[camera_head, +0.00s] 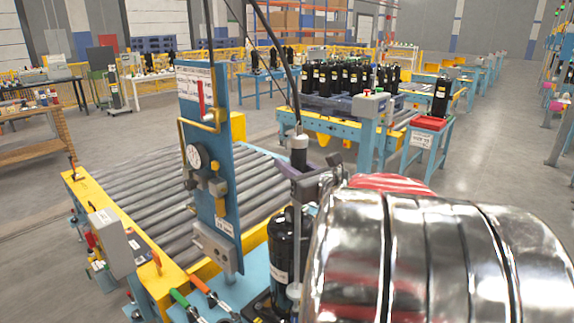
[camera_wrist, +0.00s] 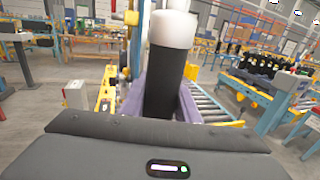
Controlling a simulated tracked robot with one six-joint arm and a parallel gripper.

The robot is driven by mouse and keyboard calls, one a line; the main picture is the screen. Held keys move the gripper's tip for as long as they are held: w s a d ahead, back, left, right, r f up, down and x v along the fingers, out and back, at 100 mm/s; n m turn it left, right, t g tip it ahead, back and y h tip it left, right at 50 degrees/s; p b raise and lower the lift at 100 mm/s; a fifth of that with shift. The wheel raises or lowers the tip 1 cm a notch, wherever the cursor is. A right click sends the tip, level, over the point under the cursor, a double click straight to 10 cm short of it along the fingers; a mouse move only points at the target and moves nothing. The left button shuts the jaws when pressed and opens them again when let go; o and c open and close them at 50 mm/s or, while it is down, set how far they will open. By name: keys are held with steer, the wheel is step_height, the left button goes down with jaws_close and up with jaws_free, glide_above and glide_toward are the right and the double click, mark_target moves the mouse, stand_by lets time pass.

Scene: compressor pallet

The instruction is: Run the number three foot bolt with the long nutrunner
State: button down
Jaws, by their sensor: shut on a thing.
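The long nutrunner (camera_head: 299,150) stands upright, a dark tool with a pale top and a cable rising from it. My gripper (camera_head: 302,180) is shut around its upper body. In the wrist view the nutrunner (camera_wrist: 165,80) is a dark cylinder with a white cap, between my purple jaws. A thin shaft runs down beside a black compressor (camera_head: 284,245) to a pale lower end (camera_head: 294,291) close to the compressor's base. The foot bolts and the tool's tip are hidden or too small to tell, so I cannot see whether they touch.
A blue panel (camera_head: 212,130) with a gauge stands just left of the compressor. A roller conveyor (camera_head: 150,195) with yellow rails lies behind. Green- and orange-handled tools (camera_head: 190,300) lie at the front. A pallet of several black compressors (camera_head: 335,78) stands farther back. My silver arm covers the right foreground.

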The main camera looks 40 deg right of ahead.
steer(key=shift+s, duration=0.1)
steer(key=shift+f, duration=2.25)
steer(key=shift+f, duration=1.85)
stand_by(2.1)
steer(key=shift+r, duration=2.7)
